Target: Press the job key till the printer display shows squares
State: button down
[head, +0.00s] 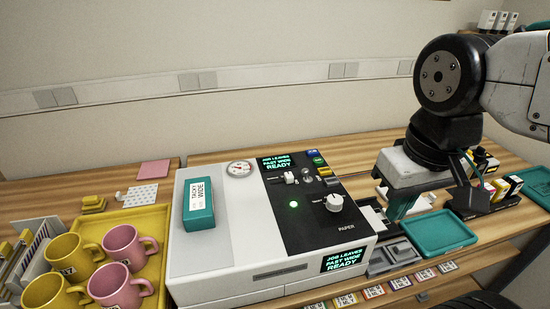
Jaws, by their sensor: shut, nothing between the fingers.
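The printer (225,262) is a white machine with a black control panel (315,222). Its upper display (282,162) and front display (344,260) both read what looks like "JOB LEAVES PAST WIDE READY" in green letters. Blue, green and yellow keys (318,161) run down the panel's back right edge, with a dark key below. Their labels are too small to read, so I cannot tell which is the job key. A white knob (335,202), a slider and a lit green lamp also show. My gripper (397,213) is shut and empty, pointing down right of the printer, apart from the keys.
A teal and white box (199,205) lies on the printer's left top. Yellow and pink mugs (125,246) stand on a yellow tray (150,217) at left. A teal tray (440,232), grey trays and a dark rack of small items crowd the right.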

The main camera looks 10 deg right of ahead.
aim_at(312, 153)
jog(key=z, duration=2.1)
jog(key=k, duration=0.95)
jog(key=u, duration=1.5)
jog(key=i, duration=0.5)
